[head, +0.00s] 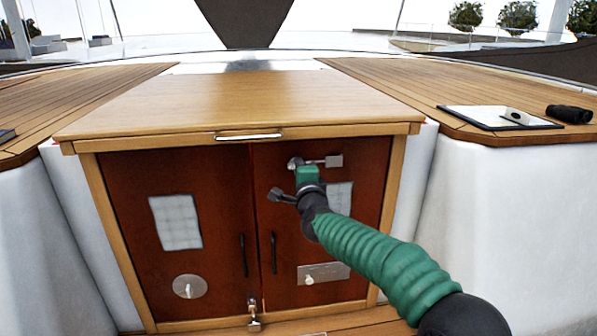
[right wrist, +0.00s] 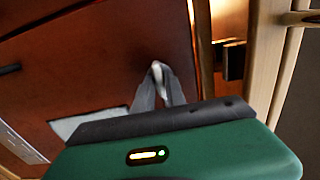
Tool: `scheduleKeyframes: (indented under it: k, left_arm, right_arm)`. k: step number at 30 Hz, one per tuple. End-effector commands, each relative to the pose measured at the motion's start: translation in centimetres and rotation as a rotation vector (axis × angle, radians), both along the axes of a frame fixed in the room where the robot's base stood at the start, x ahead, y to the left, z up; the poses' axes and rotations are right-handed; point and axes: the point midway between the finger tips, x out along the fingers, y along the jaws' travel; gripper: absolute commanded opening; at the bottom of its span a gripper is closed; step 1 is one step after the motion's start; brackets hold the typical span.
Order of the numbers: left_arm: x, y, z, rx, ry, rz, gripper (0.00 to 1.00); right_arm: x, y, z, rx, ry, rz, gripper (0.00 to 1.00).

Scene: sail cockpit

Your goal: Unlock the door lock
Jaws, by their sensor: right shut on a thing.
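The lock (head: 331,161) is a small metal latch with a plate, high on the right-hand red-brown door (head: 375,180) of a wooden cabinet. My right gripper (head: 297,163) reaches it from the lower right; its green and black body hides part of the latch and door. In the right wrist view my right gripper (right wrist: 158,88) has its fingers shut on a small pale metal piece of the lock (right wrist: 156,67), against the door. The fingers cover most of that piece. My left gripper is not in view.
The left door (head: 150,270) has a window patch and a round metal fitting (head: 190,287). Black handles (head: 244,255) flank the gap between doors. A metal latch (head: 254,315) sits at the bottom. The wooden top (head: 230,95) overhangs the doors. Binoculars (head: 569,114) lie at right.

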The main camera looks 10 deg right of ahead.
Motion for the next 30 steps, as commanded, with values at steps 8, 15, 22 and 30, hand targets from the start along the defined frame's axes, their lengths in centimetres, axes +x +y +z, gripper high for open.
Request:
scheduleKeyframes:
  k: [8, 15, 22, 30]
  left_arm:
    - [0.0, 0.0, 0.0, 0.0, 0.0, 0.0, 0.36]
    - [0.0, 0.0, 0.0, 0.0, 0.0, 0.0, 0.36]
    - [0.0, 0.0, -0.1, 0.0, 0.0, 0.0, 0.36]
    - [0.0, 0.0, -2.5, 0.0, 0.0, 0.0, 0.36]
  right_arm:
    - [0.1, -0.1, -0.4, 0.001, 0.007, -0.001, 0.0]
    - [0.0, -0.1, -0.3, 0.0, 0.004, -0.001, 0.33]
    - [-0.2, 0.0, -0.2, -0.001, 0.002, 0.0, 0.33]
    - [-5.4, -0.1, -0.5, -0.006, -0.001, -0.001, 0.33]
